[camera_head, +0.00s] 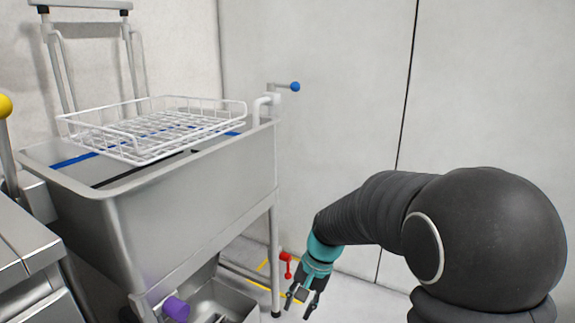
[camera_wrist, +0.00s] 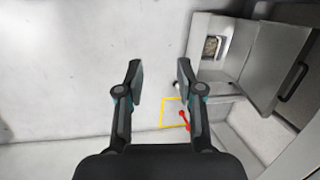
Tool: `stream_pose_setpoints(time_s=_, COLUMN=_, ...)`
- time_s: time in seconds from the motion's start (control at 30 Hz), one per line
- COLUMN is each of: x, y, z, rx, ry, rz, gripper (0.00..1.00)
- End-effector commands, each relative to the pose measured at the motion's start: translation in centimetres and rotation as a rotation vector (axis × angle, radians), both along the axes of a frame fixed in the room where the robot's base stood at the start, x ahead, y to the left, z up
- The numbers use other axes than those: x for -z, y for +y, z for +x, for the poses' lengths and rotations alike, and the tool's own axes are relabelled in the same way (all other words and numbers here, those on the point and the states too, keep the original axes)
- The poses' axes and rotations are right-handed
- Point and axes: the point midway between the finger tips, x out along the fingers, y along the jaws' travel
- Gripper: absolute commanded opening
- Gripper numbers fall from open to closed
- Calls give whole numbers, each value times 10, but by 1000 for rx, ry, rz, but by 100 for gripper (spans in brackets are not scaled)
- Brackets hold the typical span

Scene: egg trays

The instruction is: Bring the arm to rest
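My arm (camera_head: 385,215) reaches in from the right of the head view, with its black-sleeved links bent down to the left. My gripper (camera_head: 301,300) hangs at the arm's end, low in front of the wall and to the right of the metal sink. In the wrist view my gripper (camera_wrist: 159,80) has its two fingers well apart, with nothing between them but the pale surface behind. It is open and empty.
A metal sink (camera_head: 190,205) stands left, with a white wire basket (camera_head: 150,155) across its top. A red handle (camera_head: 286,265) and yellow floor marking (camera_head: 262,267) are near my gripper. A purple object (camera_head: 176,309) is below the sink. The wall (camera_head: 330,120) behind is bare.

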Motion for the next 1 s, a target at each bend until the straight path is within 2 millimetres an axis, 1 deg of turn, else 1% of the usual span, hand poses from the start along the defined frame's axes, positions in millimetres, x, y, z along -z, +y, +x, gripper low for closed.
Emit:
stream_pose_setpoints(time_s=0.03, x=-11, y=-10, z=-13, rx=-52, ry=-37, rz=-21, gripper=37)
stream_pose_setpoints(time_s=0.2, x=-36, y=-43, z=-53, rx=-212, ry=-140, rz=-97, gripper=37)
stream_pose_setpoints(time_s=0.4, x=-60, y=-76, z=-99, rx=-332, ry=-243, rz=-189, gripper=37)
stream_pose_setpoints(time_s=0.5, x=-70, y=-90, z=-121, rx=-354, ry=-289, rz=-230, gripper=37)
stream_pose_setpoints(time_s=0.7, x=-87, y=-111, z=-161, rx=-352, ry=-383, rz=-300, gripper=37)
stream_pose_setpoints(time_s=0.8, x=-97, y=-118, z=-177, rx=-337, ry=-438, rz=-322, gripper=37)
stream_pose_setpoints(time_s=0.9, x=-109, y=-121, z=-189, rx=-315, ry=-496, rz=-332, gripper=37)
stream_pose_setpoints(time_s=1.0, x=-123, y=-124, z=-194, rx=-294, ry=-551, rz=-344, gripper=37)
